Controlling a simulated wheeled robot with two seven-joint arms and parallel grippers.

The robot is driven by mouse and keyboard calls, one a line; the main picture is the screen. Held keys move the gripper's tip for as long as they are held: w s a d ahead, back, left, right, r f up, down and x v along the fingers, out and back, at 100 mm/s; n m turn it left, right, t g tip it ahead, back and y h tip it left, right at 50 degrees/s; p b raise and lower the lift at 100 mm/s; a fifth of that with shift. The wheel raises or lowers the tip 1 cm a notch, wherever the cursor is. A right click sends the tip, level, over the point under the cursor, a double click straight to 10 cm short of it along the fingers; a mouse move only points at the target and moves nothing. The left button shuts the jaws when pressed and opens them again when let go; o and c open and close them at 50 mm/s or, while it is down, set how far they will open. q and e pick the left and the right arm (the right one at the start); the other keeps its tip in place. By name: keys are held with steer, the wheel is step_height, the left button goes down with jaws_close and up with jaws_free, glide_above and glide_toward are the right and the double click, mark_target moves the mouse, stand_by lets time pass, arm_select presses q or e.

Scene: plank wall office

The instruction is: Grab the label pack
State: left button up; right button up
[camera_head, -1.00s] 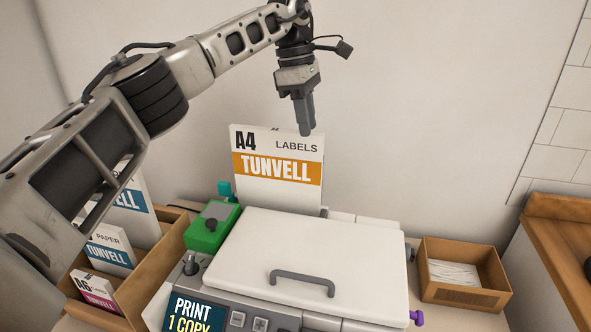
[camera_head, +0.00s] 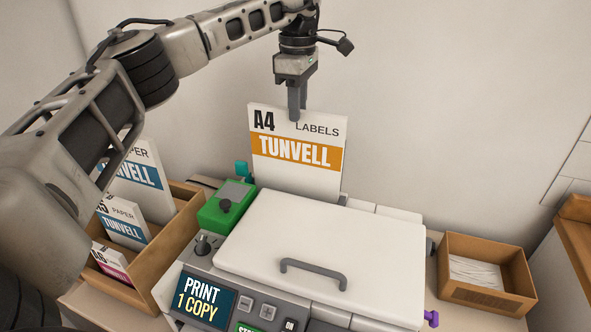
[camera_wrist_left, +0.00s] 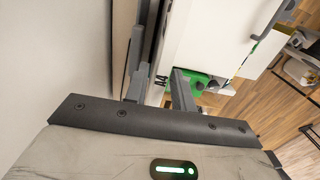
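The label pack (camera_head: 297,178) is a white upright pack with an orange TUNVELL band and "A4 LABELS" print. It stands behind the copier's white lid in the head view, its lower part hidden by the lid. My left gripper (camera_head: 297,105) is over the middle of its top edge, pointing down, with a finger overlapping the front face near the top. In the left wrist view my left gripper (camera_wrist_left: 160,92) shows its two fingers apart. I cannot tell there whether they touch the pack. My right gripper is not in view.
The copier (camera_head: 320,240) has a grey handle and a "PRINT 1 COPY" screen. A green device (camera_head: 226,207) sits at its left. A brown box (camera_head: 160,262) with other TUNVELL packs stands further left. A cardboard box (camera_head: 487,283) stands at right. The wall is close behind.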

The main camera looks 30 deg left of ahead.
mark_target(296, 125)
arm_select(q)
step_height(296, 125, down, 5)
steer(key=shift+s+a+r, duration=0.1)
steer(key=shift+s+a, duration=0.05)
jaws_close()
stand_by(1.4)
